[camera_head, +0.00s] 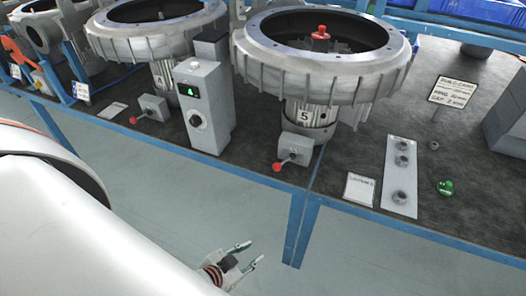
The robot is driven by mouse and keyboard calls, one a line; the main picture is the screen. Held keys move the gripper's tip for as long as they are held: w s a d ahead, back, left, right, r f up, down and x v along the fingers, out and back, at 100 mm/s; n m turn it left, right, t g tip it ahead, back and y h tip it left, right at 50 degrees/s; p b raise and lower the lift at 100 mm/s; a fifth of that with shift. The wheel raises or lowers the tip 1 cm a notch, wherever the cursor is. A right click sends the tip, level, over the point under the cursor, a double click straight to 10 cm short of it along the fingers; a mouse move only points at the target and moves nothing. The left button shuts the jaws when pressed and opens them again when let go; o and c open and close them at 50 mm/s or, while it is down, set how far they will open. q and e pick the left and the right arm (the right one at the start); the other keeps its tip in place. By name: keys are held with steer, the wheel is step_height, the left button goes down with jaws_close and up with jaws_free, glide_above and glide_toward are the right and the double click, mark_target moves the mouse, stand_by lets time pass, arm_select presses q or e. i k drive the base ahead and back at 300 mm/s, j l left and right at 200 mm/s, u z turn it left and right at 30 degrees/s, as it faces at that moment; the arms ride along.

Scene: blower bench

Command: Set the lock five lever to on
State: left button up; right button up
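The lock five lever has a red knob (277,167) on a short shaft. It sticks out toward the lower left from a small grey box (296,149) below the blower marked 5 (310,114). My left gripper (252,253) is at the bottom middle, in front of the bench edge and below the lever, apart from it. Its two fingers are spread and nothing shows between them. My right gripper is not in view.
A grey control box (208,108) with a green lit display and a knob stands left of blower 5. Another red-knobbed lever (133,120) sits below the blower marked 4. A plate with several round fittings (400,178) and a green knob (445,187) lie to the right. The floor in front is clear.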

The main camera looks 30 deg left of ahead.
mark_target(277, 167)
steer(key=j+u, duration=0.15)
steer(key=u, duration=0.2)
steer(key=i+j+u, duration=0.1)
steer(key=u, duration=0.25)
